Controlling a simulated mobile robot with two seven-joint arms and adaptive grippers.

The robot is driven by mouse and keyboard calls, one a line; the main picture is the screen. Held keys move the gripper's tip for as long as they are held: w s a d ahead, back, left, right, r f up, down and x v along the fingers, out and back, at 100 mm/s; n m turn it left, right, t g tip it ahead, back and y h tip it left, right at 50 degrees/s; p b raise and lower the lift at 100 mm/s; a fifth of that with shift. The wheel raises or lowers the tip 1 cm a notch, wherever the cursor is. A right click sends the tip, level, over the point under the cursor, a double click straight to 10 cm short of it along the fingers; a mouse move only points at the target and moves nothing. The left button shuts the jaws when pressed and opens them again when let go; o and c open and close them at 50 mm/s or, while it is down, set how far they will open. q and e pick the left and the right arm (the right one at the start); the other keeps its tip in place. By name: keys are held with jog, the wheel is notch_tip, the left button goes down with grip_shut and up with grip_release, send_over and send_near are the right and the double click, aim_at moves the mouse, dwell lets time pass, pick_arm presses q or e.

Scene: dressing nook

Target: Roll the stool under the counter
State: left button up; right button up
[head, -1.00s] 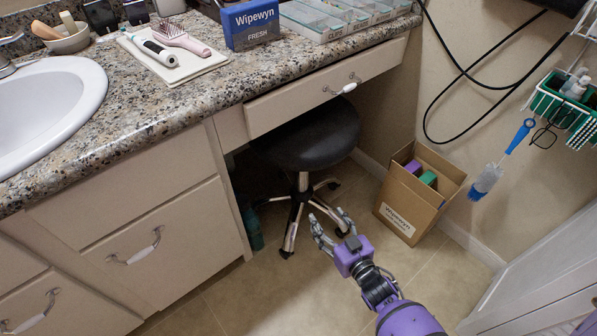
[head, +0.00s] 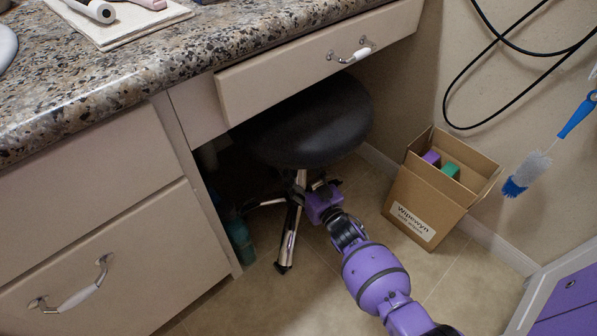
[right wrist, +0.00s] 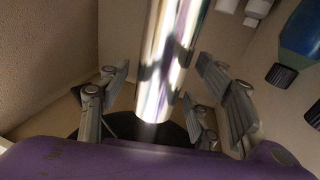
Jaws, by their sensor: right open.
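The stool (head: 308,125) has a round black seat on a chrome column with star legs. It stands in the knee space, partly under the counter (head: 150,55), with the front of its seat out past the drawer. My right gripper (head: 318,187) is at the stool's column, just below the seat. In the right wrist view the chrome column (right wrist: 168,60) stands between the spread fingers of the open right gripper (right wrist: 165,110). I cannot tell whether any finger touches it. My left gripper is not in view.
A Wipewyn carton (head: 425,200) stands on the floor right of the stool, by the wall. A drawer (head: 300,80) with a handle juts above the seat. Bottles (head: 240,242) stand left of the stool legs. The floor in front is open.

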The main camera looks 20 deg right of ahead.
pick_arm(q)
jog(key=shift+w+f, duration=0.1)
pick_arm(e)
jog(key=shift+w, duration=0.45)
grip_shut()
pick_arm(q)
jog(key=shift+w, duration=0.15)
